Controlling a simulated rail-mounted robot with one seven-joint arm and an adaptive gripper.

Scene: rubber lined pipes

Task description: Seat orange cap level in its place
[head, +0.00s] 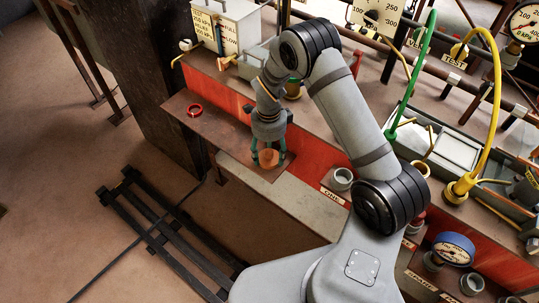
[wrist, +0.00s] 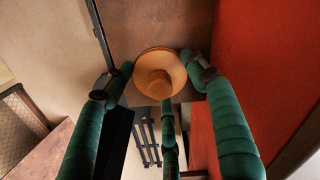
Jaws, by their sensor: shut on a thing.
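The orange cap (head: 269,157) is held between the green fingers of my gripper (head: 268,155), over the corner of the brown shelf by the red panel. In the wrist view the cap (wrist: 160,74) is a round, wide-rimmed piece with a raised middle knob, facing the camera. The gripper's fingers (wrist: 160,72) close around its rim from left and right, with another finger below. A grey open pipe end (head: 342,178) with a label stands to the right of the gripper. I cannot tell which place belongs to the orange cap.
A red ring (head: 194,110) lies on the brown shelf (head: 215,128) at left. A blue-topped round piece (head: 454,248) sits at lower right near another grey pipe end (head: 472,284). Green (head: 412,80) and yellow (head: 493,90) hoses rise at right. A pale labelled box (head: 222,27) stands behind.

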